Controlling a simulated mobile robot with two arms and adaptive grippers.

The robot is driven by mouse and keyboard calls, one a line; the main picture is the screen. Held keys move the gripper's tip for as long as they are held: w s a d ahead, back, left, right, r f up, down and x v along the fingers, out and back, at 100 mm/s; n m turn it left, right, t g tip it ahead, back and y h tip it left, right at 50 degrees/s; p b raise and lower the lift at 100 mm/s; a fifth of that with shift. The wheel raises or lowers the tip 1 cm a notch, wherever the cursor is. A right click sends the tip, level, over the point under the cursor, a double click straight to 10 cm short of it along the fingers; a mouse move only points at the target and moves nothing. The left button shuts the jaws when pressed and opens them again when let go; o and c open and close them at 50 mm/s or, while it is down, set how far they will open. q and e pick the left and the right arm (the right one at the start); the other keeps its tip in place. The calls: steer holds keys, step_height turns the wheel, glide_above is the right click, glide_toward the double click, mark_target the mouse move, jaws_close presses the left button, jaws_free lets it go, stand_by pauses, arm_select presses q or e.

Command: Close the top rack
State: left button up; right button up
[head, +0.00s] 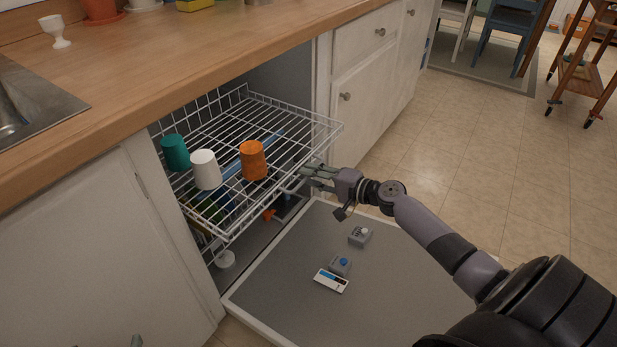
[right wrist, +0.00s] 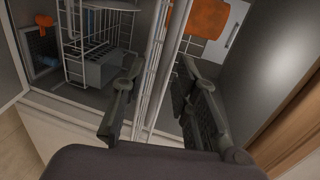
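The top rack (head: 290,112) is a white wire rack pulled out of the dishwasher under the counter. A green cup (head: 175,152), a white cup (head: 205,170) and an orange cup (head: 252,160) stand upside down on it. My right gripper (head: 306,178) is at the rack's front edge, towards its right side. In the right wrist view its fingers (right wrist: 160,105) are spread, with rack wires (right wrist: 157,70) showing between them; I cannot tell whether they touch. Small grey tips at the bottom left of the head view look like my left gripper (head: 106,344).
The dishwasher door (head: 400,290) lies open below the rack. A lower rack (right wrist: 100,40) with an orange item shows in the right wrist view.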

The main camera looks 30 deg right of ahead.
steer(key=shift+x, duration=0.8)
steer(key=shift+c, duration=0.3)
jaws_close()
